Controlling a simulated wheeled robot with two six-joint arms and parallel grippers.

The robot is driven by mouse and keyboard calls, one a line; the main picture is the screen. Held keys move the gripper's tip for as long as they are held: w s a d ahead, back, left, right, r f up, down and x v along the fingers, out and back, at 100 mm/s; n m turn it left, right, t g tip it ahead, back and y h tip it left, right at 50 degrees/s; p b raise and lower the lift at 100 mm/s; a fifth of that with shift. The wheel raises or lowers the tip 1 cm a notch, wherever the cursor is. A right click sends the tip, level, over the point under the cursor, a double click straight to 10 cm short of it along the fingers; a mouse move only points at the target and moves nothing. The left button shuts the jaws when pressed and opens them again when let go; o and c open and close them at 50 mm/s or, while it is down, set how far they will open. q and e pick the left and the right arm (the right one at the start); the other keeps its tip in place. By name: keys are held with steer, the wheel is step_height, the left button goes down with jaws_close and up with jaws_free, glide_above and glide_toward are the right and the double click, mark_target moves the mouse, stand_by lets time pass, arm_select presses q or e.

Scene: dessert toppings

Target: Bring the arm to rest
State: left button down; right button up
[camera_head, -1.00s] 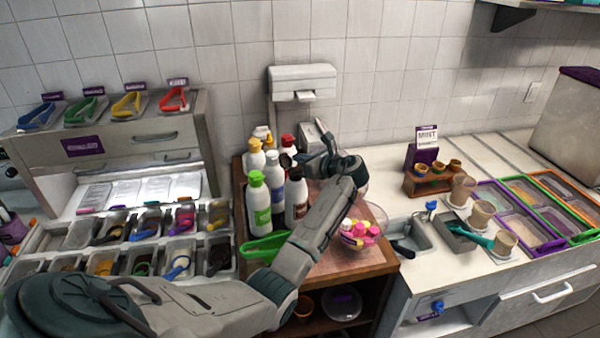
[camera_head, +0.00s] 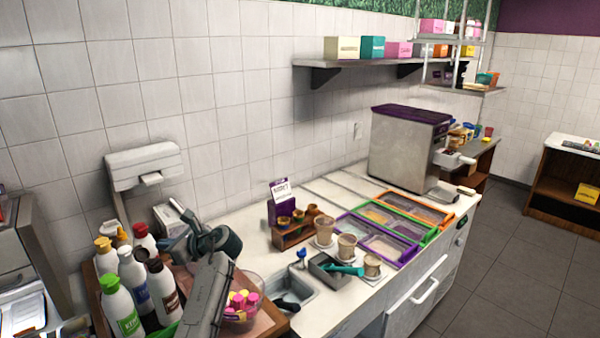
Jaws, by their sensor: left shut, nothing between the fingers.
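My left arm (camera_head: 208,298) rises from the bottom edge at the lower left of the head view, over the wooden-topped cart (camera_head: 268,322). My left gripper (camera_head: 178,208) points up and toward the tiled wall, to the right of the sauce bottles. It is shut and holds nothing. The wrist stands in front of part of the cart top and the wall side of the counter. My right gripper is out of view.
Several bottles, one with a green cap (camera_head: 120,308), stand left of my arm. A clear bowl (camera_head: 256,284) of pink and yellow items is close on its right. The white counter (camera_head: 340,315) holds cups, a sink and topping trays (camera_head: 385,250). A dispenser (camera_head: 145,165) hangs on the wall.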

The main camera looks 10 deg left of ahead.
arm_select(q)
steer(key=s+d+f+n+t+h, duration=0.1)
steer(key=s+d+f+n+h, duration=0.3)
steer(key=s+f, duration=0.6)
steer(key=s+d+f+n+t+h, duration=0.1)
steer(key=s+d+f+n+h, duration=0.3)
steer(key=s+f, duration=0.65)
steer(key=s+d+n+h, duration=0.3)
steer(key=s+d+n, duration=0.2)
steer(key=s, duration=0.6)
steer(key=s+d+n+h, duration=0.3)
steer(key=s+d+n, duration=0.2)
steer(key=s, duration=0.6)
step_height(320, 180, down, 38)
steer(key=a+g+b, duration=0.2)
steer(key=a+b, duration=0.1)
steer(key=b, duration=0.5)
steer(key=s+f+b, duration=0.3)
steer(key=s+f, duration=0.6)
steer(key=f, duration=0.3)
steer(key=s+f+n+g+b, duration=0.1)
steer(key=s+f+b, duration=0.2)
steer(key=s+f, duration=0.6)
step_height(320, 180, down, 4)
steer(key=shift+s+a+f, duration=0.15)
steer(key=shift+s+a, duration=0.2)
steer(key=shift+s, duration=0.05)
